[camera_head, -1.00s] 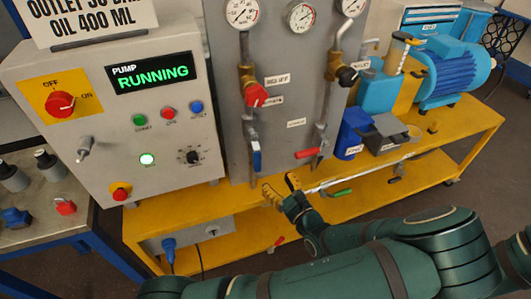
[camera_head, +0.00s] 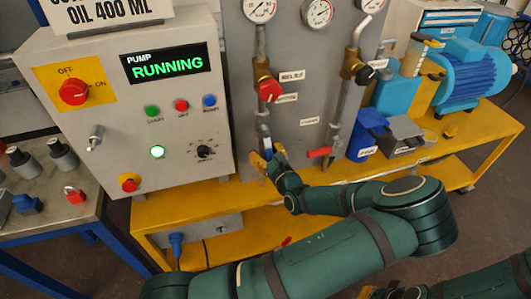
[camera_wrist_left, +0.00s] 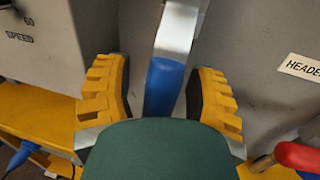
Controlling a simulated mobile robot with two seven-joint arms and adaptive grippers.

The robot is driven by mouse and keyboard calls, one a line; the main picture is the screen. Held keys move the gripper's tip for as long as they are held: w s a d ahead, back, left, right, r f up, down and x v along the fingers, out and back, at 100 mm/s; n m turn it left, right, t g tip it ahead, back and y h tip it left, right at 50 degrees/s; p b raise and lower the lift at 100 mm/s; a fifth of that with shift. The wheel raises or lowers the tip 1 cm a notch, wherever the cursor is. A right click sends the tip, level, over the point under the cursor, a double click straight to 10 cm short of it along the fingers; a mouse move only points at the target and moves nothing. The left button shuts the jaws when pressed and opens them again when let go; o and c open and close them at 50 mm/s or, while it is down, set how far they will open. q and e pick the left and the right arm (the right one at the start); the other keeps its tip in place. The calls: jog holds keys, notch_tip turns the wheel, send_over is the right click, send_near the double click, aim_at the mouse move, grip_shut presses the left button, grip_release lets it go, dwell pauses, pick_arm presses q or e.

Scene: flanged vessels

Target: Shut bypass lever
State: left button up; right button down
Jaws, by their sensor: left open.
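A lever with a blue grip (camera_head: 266,146) hangs on the left pipe of the grey panel, pointing down. In the left wrist view the blue grip (camera_wrist_left: 164,86) and its bare metal arm stand between the two yellow fingers of my left gripper (camera_wrist_left: 158,95). Gaps show on both sides of the grip. My left gripper (camera_head: 264,161) is open around the lever, and its body hides the grip's lower end. I cannot read which lever is labelled bypass. Yellow parts, possibly my right gripper (camera_head: 392,291), show at the bottom edge; their state is unclear.
A red lever (camera_head: 319,152) lies sideways on the right pipe, near the gripper. A red valve knob (camera_head: 270,90) and a black knob (camera_head: 364,74) sit above. The control box (camera_head: 125,120) reading RUNNING stands close on the left. A yellow bench (camera_head: 190,208) runs below.

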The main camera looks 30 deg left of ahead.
pick_arm(q)
grip_shut()
jog(key=shift+w, duration=0.1)
dwell(0.3)
